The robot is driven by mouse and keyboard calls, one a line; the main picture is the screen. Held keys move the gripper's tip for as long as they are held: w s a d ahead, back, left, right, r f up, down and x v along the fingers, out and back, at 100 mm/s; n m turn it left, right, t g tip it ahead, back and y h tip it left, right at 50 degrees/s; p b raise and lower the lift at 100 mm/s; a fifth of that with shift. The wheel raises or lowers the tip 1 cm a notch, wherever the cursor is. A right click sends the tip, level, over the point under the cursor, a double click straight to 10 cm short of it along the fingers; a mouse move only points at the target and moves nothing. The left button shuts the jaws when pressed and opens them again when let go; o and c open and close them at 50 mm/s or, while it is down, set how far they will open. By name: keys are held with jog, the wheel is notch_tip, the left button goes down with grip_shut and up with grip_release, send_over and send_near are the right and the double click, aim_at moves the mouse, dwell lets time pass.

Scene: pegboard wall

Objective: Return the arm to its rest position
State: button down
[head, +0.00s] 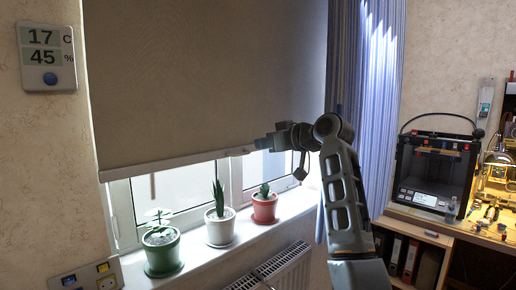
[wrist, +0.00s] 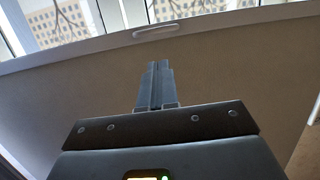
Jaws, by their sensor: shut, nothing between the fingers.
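My arm (head: 343,195) is raised and reaches left in front of the window. My gripper (head: 259,143) is at the lower right part of the roller blind (head: 200,75), close to its bottom bar. In the wrist view my gripper (wrist: 158,64) has its fingers together with nothing between them. There the blind (wrist: 240,85) fills the area behind the fingers, and a small white handle (wrist: 155,32) on its bottom bar appears beyond the fingertips, apart from them. I cannot tell the exact depth gap to the blind.
Plants in a green pot (head: 162,252), a white pot (head: 220,229) and a red pot (head: 264,209) stand on the sill below. A radiator (head: 275,272) is under it. A blue curtain (head: 372,90) hangs behind my arm. A 3D printer (head: 432,175) stands on the right desk.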

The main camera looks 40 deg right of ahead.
jog(key=a+b+v, duration=0.1)
jog(key=v, duration=0.5)
jog(key=s+a+f+m+h, duration=0.1)
jog(key=a+f, duration=0.2)
jog(key=f, duration=0.6)
jog(key=s+a+f+m+h, duration=0.1)
jog(key=s+a+f+m, duration=0.1)
jog(key=f, duration=0.7)
jog(key=s+a+f+g+h, duration=0.1)
jog(key=s+a+f, duration=0.4)
jog(key=s+f, duration=0.15)
jog(key=s+a+f, duration=0.5)
jog(key=s+f, duration=0.1)
jog(key=f, duration=0.2)
jog(key=s+a+f, duration=0.2)
jog(key=s+a, duration=0.2)
jog(key=s, duration=0.4)
jog(key=s+a+f, duration=0.2)
jog(key=s+a, duration=0.1)
jog(key=s, duration=0.6)
jog(key=s+a+r+n, duration=0.1)
jog(key=s+a+r, duration=0.1)
jog(key=s, duration=0.5)
jog(key=s+a+r+n+y, duration=0.1)
jog(key=s+a+r, duration=0.2)
jog(key=s, duration=0.5)
jog(key=shift+r+t+y, duration=0.3)
jog(key=shift+r, duration=0.25)
jog(key=c, duration=1.8)
grip_release()
